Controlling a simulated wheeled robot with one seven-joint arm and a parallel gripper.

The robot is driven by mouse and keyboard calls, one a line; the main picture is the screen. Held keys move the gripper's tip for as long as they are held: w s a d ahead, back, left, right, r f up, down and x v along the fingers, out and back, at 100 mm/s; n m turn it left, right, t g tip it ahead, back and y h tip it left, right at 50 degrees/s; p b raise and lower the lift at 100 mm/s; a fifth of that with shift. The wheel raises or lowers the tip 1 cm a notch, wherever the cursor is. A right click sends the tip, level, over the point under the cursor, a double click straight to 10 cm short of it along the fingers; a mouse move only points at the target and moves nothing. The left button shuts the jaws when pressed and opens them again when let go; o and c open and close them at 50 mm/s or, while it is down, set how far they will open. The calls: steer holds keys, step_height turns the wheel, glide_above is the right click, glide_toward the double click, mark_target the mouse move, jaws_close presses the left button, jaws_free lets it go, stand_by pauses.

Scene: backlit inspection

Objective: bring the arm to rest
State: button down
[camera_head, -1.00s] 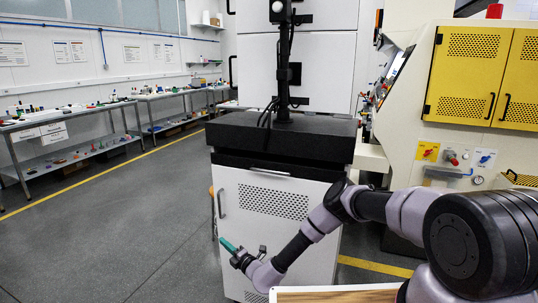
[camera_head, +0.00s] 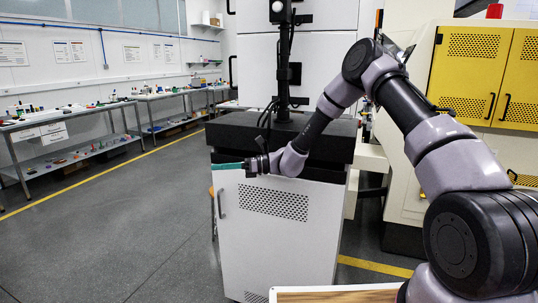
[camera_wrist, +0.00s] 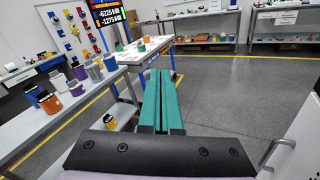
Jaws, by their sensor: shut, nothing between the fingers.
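My gripper (camera_head: 228,166) is raised in front of the white cabinet, its green fingers pointing left. In the wrist view, the two green fingers of my gripper (camera_wrist: 160,80) lie side by side, shut with nothing held. My arm arches up from the lower right and comes down to the gripper. No object of the task other than the arm is in view.
The white cabinet (camera_head: 235,250) with a dark top slab (camera_head: 225,133) stands close behind my gripper. A yellow-doored machine (camera_head: 476,70) is at the right. Benches with small items (camera_head: 70,120) line the left wall. The grey floor (camera_head: 130,230) at the left is clear. A wooden-topped surface (camera_head: 335,296) shows at the bottom.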

steer(key=s+d+r+n+t+h, duration=0.1)
steer(key=s+d+r+n+h, duration=0.45)
steer(key=d+r, duration=0.4)
steer(key=s+d+r+n+t+h, duration=0.1)
steer(key=s+d+r+n+h, duration=0.4)
steer(key=d+r, duration=0.4)
steer(key=s+d+r+n+t+h, duration=0.2)
steer(key=s+d, duration=0.5)
steer(key=d, duration=0.4)
steer(key=s+d+r+n+t+h, duration=0.3)
steer(key=s+d+r+t, duration=0.2)
steer(key=s+d, duration=0.3)
steer(key=d, duration=0.3)
steer(key=shift+s, duration=0.3)
steer(key=shift+d+r, duration=0.1)
